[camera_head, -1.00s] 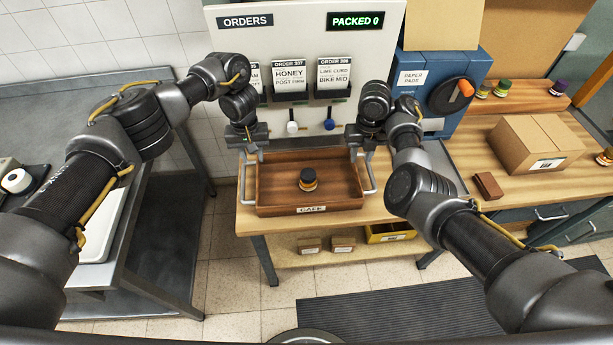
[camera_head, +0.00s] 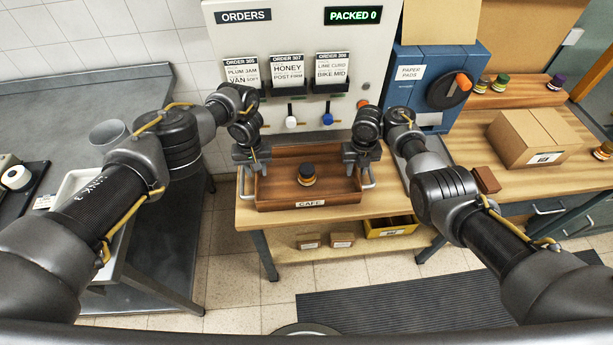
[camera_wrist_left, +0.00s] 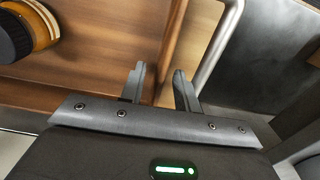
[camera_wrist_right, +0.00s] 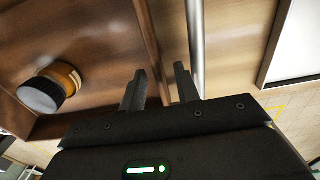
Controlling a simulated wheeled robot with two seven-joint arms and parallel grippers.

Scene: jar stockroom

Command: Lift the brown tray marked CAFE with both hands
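The brown wooden tray (camera_head: 335,197) marked CAFE rests on the wooden bench, with a metal handle at its left (camera_head: 241,186) and right (camera_head: 370,178) ends. One dark-lidded jar (camera_head: 307,174) stands inside. My left gripper (camera_head: 254,167) is at the left end and my right gripper (camera_head: 355,166) at the right end, both pointing down. In the left wrist view, the left fingers (camera_wrist_left: 158,80) are apart, with the handle (camera_wrist_left: 213,55) beside the right-hand finger. In the right wrist view, the right fingers (camera_wrist_right: 160,80) are apart, with the handle (camera_wrist_right: 196,45) partly hidden behind the right-hand finger.
An order board (camera_head: 300,50) stands close behind the tray. A blue paper pads dispenser (camera_head: 415,85), a cardboard box (camera_head: 540,138) and a small brown block (camera_head: 485,180) are to the right. A yellow bin (camera_head: 390,227) is on the shelf below. A steel counter (camera_head: 90,105) is at left.

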